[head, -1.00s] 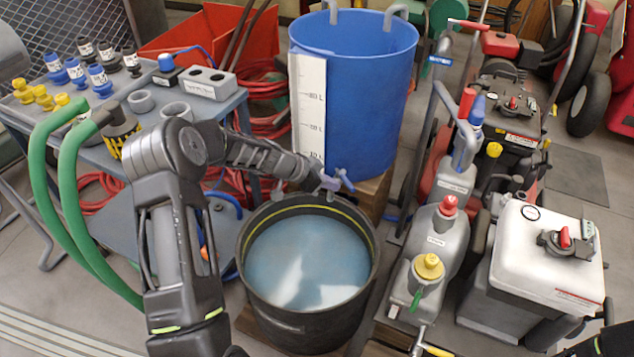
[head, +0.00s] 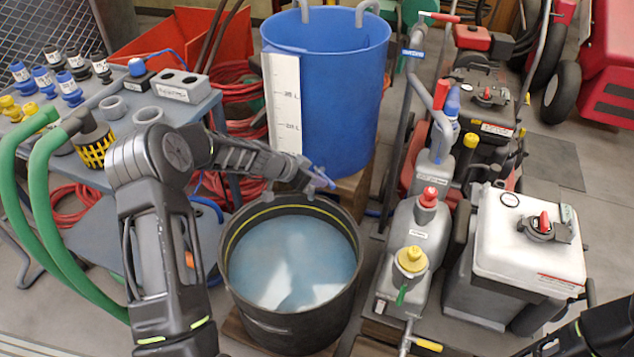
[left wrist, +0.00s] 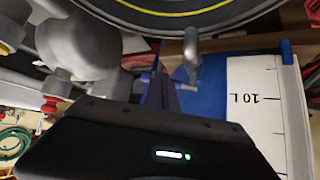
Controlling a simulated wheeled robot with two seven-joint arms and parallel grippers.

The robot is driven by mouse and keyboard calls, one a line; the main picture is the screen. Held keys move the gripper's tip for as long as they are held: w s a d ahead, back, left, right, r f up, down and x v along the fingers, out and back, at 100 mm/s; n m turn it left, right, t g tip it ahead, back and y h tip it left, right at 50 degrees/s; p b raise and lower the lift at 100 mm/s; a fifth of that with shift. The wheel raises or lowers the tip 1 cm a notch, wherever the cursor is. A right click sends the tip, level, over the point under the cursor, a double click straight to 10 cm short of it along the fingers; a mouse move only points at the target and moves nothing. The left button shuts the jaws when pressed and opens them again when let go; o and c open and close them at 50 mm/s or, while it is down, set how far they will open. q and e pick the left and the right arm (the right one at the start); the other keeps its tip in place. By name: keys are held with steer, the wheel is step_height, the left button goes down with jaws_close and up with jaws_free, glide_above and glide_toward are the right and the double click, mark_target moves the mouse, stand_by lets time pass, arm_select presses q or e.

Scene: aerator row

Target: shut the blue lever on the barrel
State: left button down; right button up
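The blue barrel (head: 345,85) with a white litre scale stands behind the dark tub; in the left wrist view, its blue wall (left wrist: 212,90) and the upside-down scale show close up. The small blue lever (head: 321,177) is low on the barrel's front, above the tub's back rim. My left gripper (head: 308,186) is at the tap, right beside the lever or overlapping it. I cannot tell whether it touches the lever or how far its fingers are apart. In the left wrist view, the grey tap spout (left wrist: 190,45) shows beyond my dark gripper housing. Only part of my right arm shows, at the lower right.
A trolley with grey canisters (head: 412,235) and a white-topped tank (head: 520,240) stand to the right. A bench with blue and yellow fittings and green hoses (head: 50,190) is at the left.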

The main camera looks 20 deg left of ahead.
arm_select(q)
steer(key=shift+d, duration=0.1)
steer(key=n+y, duration=0.1)
steer(key=w+d+n+t+y+b, duration=0.1)
steer(key=n, duration=0.1)
steer(key=d+n+y+b, duration=0.1)
steer(key=shift+w+d+r+n+y, duration=0.2)
steer(key=shift+w+n+y, duration=0.1)
steer(key=shift+w, duration=0.1)
steer(key=shift+w+d+n+y+p, duration=0.15)
steer(key=shift+w+n+y+p, duration=0.3)
steer(key=shift+n+y+p, duration=0.55)
steer(key=shift+w+f+n+p, duration=0.2)
steer(key=shift+n+p, duration=0.1)
steer(key=shift+p, duration=0.35)
steer(key=shift+s, duration=0.15)
